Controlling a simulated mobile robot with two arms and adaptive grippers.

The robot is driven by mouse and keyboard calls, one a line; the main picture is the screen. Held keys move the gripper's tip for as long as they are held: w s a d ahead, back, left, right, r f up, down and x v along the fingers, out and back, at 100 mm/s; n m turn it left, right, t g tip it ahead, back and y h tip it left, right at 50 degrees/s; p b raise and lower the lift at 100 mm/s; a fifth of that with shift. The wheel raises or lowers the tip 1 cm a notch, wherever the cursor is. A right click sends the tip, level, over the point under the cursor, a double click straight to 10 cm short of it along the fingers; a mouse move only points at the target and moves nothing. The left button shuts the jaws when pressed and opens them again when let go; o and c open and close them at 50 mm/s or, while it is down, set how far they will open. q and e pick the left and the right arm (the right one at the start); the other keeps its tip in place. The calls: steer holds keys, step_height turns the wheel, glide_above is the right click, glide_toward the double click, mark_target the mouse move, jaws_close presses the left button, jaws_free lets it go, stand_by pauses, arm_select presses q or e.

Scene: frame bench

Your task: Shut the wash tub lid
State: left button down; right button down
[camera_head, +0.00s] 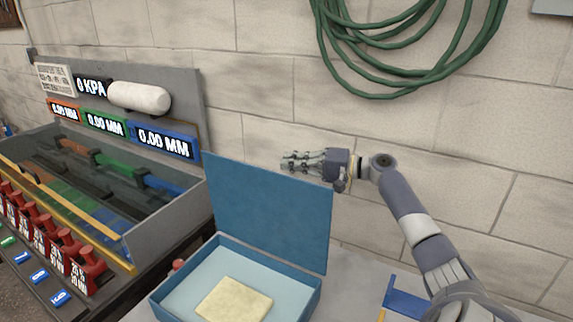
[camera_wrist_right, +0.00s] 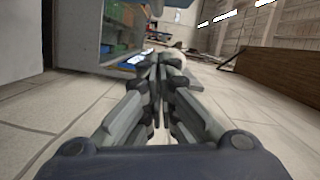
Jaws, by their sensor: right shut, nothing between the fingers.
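The blue wash tub (camera_head: 172,303) stands on the bench at the bottom centre of the head view. Its lid (camera_head: 265,205) is open and stands nearly upright at the tub's back. A pale yellow sponge-like block (camera_head: 234,299) lies inside the tub. My right gripper (camera_head: 287,162) is shut and empty, at the height of the lid's upper edge and apparently behind it. Whether it touches the lid I cannot tell. The right wrist view shows its closed fingers (camera_wrist_right: 160,75) with nothing between them. My left gripper is not in view.
At left stands a frame rig (camera_head: 175,215) with displays, coloured bars and several red clamps. A small red knob (camera_head: 179,264) is beside the tub. A blue bracket (camera_head: 408,302) lies at the right. A block wall with a green hose (camera_head: 375,90) is behind.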

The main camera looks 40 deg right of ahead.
steer(key=a, duration=0.1)
steer(key=a+p, duration=0.1)
steer(key=s+a+f, duration=0.1)
steer(key=shift+s+a+p, duration=0.1)
steer(key=shift+p, duration=0.2)
